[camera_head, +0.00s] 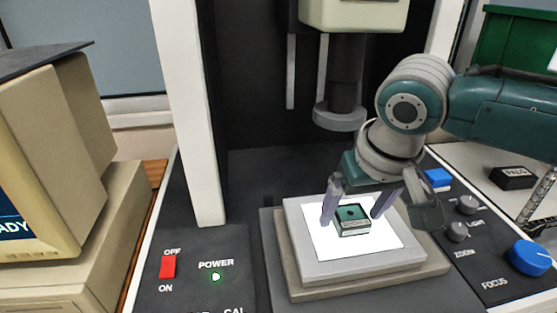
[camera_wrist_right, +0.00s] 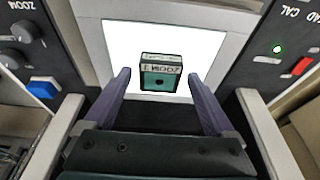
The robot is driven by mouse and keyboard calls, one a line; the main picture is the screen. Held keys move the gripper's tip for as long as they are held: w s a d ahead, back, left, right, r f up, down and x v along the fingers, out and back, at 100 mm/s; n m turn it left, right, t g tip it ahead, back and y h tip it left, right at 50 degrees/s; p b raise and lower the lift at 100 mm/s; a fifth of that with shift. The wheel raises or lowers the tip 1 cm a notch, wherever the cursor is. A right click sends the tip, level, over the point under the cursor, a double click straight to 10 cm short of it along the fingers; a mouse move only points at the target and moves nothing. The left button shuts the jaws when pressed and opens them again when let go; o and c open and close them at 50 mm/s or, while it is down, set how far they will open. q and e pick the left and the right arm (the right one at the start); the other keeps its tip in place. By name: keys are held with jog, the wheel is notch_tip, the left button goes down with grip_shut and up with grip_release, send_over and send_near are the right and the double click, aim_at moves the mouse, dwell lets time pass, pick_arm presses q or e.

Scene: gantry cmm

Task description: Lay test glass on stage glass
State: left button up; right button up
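The stage glass (camera_head: 385,243) is a bright white lit plate on the grey stage; it also shows in the right wrist view (camera_wrist_right: 120,45). A small dark block with a green top and a pale lettered label, apparently the test glass (camera_head: 352,220), sits on the white plate; it shows in the right wrist view too (camera_wrist_right: 160,77). My right gripper (camera_head: 352,213) is open above the plate. Its two purple-grey fingers stand on either side of the block, with gaps visible between them and it in the right wrist view (camera_wrist_right: 160,85). My left gripper is not in view.
A dark lens column (camera_head: 342,90) hangs behind and above the stage. A red power switch (camera_head: 168,267) is at left, and a blue focus knob (camera_head: 529,257) and grey knobs at right. A black labelled block (camera_head: 512,178) lies at far right. A monitor (camera_head: 50,150) stands at left.

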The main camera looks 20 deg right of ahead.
jog(key=shift+r, duration=0.1)
jog(key=d+p+v, duration=0.1)
jog(key=p+v, duration=0.1)
jog(key=v, duration=0.9)
jog(key=s+a+f+n+y, duration=0.2)
jog(key=s+a+f+n, duration=0.15)
jog(key=s+a, duration=0.45)
jog(key=shift+n+h, duration=0.4)
jog(key=shift+n, duration=0.15)
jog(key=s+f, duration=0.1)
jog(key=s, duration=0.2)
jog(key=s+f, duration=0.1)
jog(key=s, duration=0.2)
jog(key=s+d+f, duration=0.1)
jog(key=s, duration=0.2)
jog(key=shift+s+d, duration=0.15)
jog(key=shift+s, duration=0.05)
jog(key=shift+s+d, duration=0.15)
jog(key=shift+d, duration=0.05)
jog(key=shift+f, duration=0.1)
